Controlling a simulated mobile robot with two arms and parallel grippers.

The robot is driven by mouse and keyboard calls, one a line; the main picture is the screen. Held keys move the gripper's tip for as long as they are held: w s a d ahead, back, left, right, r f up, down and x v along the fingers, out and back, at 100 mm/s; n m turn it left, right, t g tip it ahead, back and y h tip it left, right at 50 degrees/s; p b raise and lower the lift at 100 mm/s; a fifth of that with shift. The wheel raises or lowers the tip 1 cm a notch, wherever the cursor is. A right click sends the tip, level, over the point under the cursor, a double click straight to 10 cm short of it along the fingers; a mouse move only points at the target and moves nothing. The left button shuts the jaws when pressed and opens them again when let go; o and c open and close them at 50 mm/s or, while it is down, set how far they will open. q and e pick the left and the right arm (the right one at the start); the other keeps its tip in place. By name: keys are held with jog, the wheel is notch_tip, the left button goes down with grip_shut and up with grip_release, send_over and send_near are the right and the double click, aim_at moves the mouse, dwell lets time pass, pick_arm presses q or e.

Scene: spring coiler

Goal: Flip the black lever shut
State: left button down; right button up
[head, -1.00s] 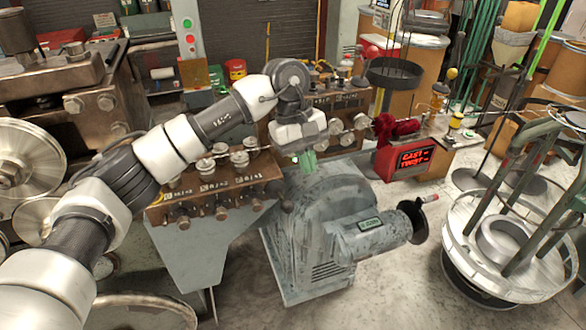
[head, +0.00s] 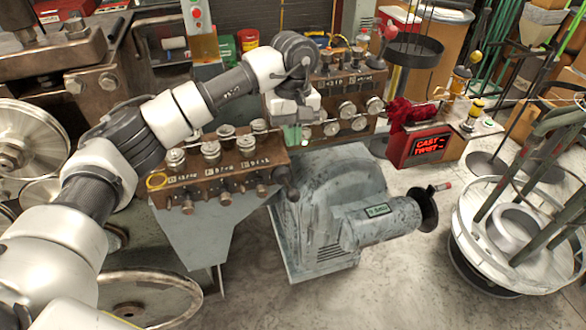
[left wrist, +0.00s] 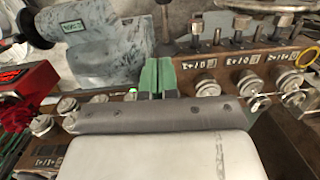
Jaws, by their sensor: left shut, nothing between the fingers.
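The black lever (head: 284,178) is a dark handle with a rounded end at the right end of the near brown roller block. In the left wrist view a dark upright rod (left wrist: 165,20) stands beyond my fingers; I cannot tell for sure that it is this lever. My left gripper (head: 305,138) is over the gap between the near and far roller blocks, behind the lever and apart from it. Its green fingertips (left wrist: 157,75) are shut together with nothing between them. My right gripper is out of view.
The near roller block (head: 220,168) and far roller block (head: 350,95) carry several rollers and knobs. A grey motor housing (head: 325,205) stands below. A red sign box (head: 428,148) is to the right, with a wire reel (head: 520,230) at far right. Floor is clear between.

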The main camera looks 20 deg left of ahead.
aim_at(290, 190)
pick_arm(q)
jog(key=s+f+p, duration=0.1)
jog(key=f, duration=0.1)
jog(key=s+d+f+p, duration=0.1)
jog(key=f+p, duration=0.1)
jog(key=f, duration=0.1)
jog(key=s+f+p, duration=0.1)
jog(key=s+f, duration=0.1)
jog(key=shift+d+f, duration=0.2)
jog(key=shift+f, duration=0.05)
jog(key=shift+w, duration=0.15)
